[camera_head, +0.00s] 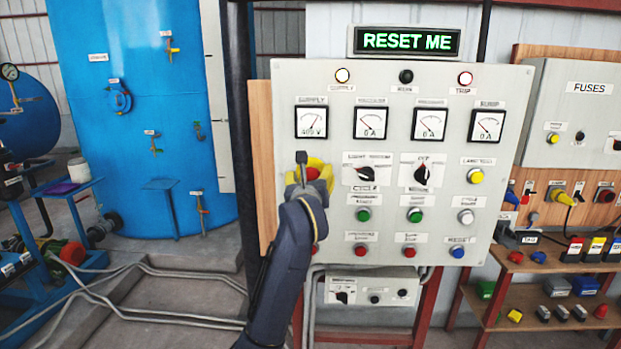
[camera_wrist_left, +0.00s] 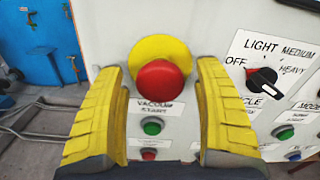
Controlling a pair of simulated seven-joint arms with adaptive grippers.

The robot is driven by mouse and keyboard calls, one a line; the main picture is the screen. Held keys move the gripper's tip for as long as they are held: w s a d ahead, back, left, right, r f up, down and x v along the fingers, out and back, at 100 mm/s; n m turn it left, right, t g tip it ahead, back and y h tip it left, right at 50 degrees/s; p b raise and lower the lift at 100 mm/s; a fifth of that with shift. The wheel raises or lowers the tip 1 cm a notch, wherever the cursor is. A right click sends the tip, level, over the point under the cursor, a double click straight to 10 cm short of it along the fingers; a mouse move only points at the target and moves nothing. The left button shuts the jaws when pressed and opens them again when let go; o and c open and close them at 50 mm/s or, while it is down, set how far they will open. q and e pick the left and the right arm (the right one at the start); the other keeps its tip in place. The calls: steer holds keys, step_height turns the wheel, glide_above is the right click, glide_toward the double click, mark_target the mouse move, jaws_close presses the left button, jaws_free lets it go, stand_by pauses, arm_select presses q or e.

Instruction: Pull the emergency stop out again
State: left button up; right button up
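The emergency stop is a red mushroom button (camera_wrist_left: 160,82) on a yellow round plate (camera_wrist_left: 160,58). It sits on the left side of the grey control panel (camera_head: 440,90). In the head view the red button (camera_head: 312,173) shows partly behind my left gripper (camera_head: 310,171). In the left wrist view the yellow fingers of my left gripper (camera_wrist_left: 161,115) stand apart, one on each side below the button. The space between them is empty and neither finger visibly touches the button. My right gripper is not in view.
Just right of the stop is a black rotary selector (camera_wrist_left: 262,82). Below the stop are a green button (camera_wrist_left: 152,127) and a red button (camera_wrist_left: 149,154). A green-lettered display (camera_head: 406,41) above reads "RESET ME". A fuse box (camera_head: 570,120) stands at the right.

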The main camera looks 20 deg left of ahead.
arm_select(q)
steer(key=shift+s, duration=0.1)
steer(key=v, duration=1.2)
